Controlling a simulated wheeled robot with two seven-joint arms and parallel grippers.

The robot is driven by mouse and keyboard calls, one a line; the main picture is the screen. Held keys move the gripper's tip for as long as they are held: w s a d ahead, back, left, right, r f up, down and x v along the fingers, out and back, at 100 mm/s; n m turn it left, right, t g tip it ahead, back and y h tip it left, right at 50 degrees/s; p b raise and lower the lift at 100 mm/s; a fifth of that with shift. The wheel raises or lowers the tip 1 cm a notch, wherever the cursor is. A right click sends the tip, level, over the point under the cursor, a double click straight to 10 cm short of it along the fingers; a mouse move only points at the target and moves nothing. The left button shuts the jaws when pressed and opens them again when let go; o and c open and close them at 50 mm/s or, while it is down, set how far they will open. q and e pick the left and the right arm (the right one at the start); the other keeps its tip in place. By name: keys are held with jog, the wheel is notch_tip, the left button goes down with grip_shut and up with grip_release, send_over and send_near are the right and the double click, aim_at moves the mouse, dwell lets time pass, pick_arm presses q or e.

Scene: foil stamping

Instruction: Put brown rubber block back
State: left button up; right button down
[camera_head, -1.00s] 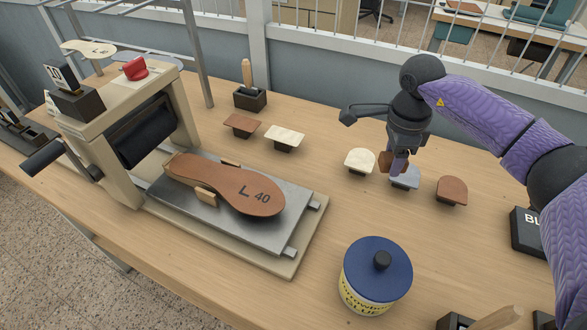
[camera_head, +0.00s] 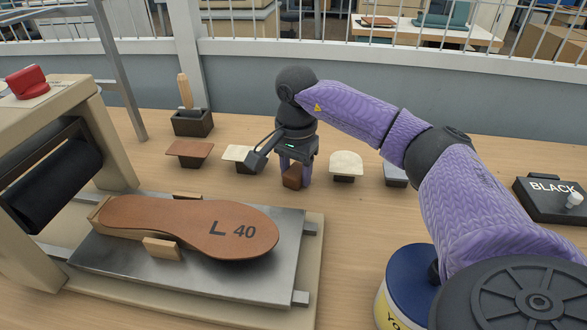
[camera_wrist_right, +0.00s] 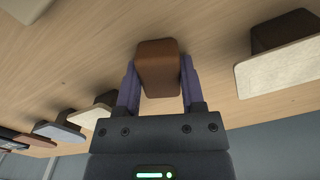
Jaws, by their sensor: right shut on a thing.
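The brown rubber block (camera_head: 291,177) is between the fingers of my right gripper (camera_head: 297,170), which is shut on it. In the head view they are in the gap between two cream-topped pieces, the left one (camera_head: 237,154) and the right one (camera_head: 346,165). In the right wrist view the block (camera_wrist_right: 158,66) sits between the purple fingers of the right gripper (camera_wrist_right: 158,85). I cannot tell whether it touches the table. My left gripper is not in view.
A brown-topped piece (camera_head: 189,150) is farther left in the row, and a grey-topped piece (camera_head: 395,174) is right. The brown sole (camera_head: 180,222) lies on the metal plate (camera_head: 120,262) in front. A jar (camera_head: 408,280) is partly behind my right arm.

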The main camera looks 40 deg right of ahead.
aim_at(296, 170)
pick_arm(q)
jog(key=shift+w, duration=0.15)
pick_arm(e)
jog(key=shift+r, duration=0.1)
jog(key=shift+f, duration=0.2)
jog(key=shift+c, duration=1.1)
grip_release()
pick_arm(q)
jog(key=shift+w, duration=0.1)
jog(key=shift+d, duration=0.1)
pick_arm(e)
jog(key=shift+r, duration=0.1)
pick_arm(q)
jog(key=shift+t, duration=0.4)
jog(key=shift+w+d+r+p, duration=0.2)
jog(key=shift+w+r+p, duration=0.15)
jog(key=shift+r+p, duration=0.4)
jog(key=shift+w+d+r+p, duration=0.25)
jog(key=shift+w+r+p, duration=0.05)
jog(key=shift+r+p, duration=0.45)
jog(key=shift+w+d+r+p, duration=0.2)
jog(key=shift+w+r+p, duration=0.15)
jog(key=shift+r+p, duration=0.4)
pick_arm(e)
jog(key=shift+r, duration=6.2)
